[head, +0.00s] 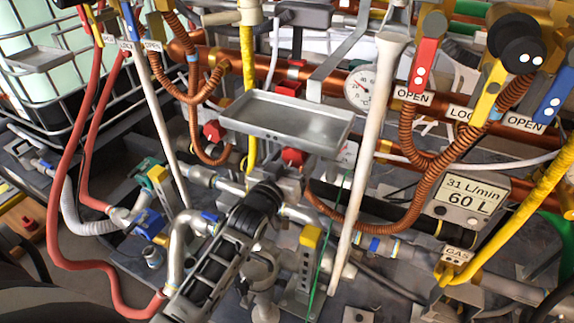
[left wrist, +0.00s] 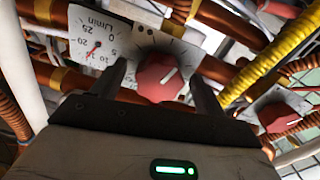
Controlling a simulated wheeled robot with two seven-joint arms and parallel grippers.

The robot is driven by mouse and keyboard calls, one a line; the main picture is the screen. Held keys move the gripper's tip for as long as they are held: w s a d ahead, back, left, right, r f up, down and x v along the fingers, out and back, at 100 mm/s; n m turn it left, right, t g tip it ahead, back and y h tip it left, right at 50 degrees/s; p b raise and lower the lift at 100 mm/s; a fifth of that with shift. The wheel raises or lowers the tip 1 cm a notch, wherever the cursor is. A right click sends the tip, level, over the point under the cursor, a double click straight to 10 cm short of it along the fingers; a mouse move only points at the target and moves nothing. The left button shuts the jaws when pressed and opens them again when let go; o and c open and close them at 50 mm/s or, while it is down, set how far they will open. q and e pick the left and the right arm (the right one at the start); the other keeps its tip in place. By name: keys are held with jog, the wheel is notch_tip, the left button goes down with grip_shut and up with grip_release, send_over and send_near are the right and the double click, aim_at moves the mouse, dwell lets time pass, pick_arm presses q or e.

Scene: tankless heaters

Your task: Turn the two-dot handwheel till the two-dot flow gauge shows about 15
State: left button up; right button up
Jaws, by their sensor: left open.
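A red handwheel (left wrist: 158,77) with a pale pointer line sits on a grey plate in the left wrist view. My left gripper (left wrist: 160,85) is open, with one finger on each side of this wheel; whether they touch it I cannot tell. A flow gauge (left wrist: 97,38) marked L/min is beside it, upside down, its red needle near 15. In the head view my left gripper (head: 268,192) reaches in below a red handwheel (head: 294,157). Another red handwheel (head: 213,132) is to its left. My right gripper is not in view.
A metal tray (head: 290,122) hangs just above the left gripper. A white pipe (head: 366,160) and yellow hose stand close by. A second red wheel (left wrist: 281,117) is at right in the wrist view. A display box (head: 468,200) reads 31 L/min, 60 L.

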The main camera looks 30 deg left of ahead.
pick_arm(q)
jog(key=s+d+p, duration=0.1)
jog(key=s+p, duration=0.1)
jog(key=s, duration=1.4)
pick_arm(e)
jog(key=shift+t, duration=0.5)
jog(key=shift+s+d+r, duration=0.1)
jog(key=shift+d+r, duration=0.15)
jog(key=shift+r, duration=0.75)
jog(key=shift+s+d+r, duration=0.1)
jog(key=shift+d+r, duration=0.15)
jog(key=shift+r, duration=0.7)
pick_arm(q)
jog(key=s+d+r+m+g+h+p, duration=0.2)
jog(key=s+d+m+g+h+p, duration=0.2)
jog(key=s+d+g+p, duration=0.3)
jog(key=d+p, duration=0.4)
jog(key=shift+s+d+r+m, duration=0.15)
jog(key=shift+s+r+m, duration=0.1)
jog(key=shift+r+m, duration=0.1)
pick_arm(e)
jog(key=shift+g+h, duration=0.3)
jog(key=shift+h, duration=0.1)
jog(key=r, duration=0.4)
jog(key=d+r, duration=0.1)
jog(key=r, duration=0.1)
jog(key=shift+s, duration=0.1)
pick_arm(q)
jog(key=shift+h, duration=0.3)
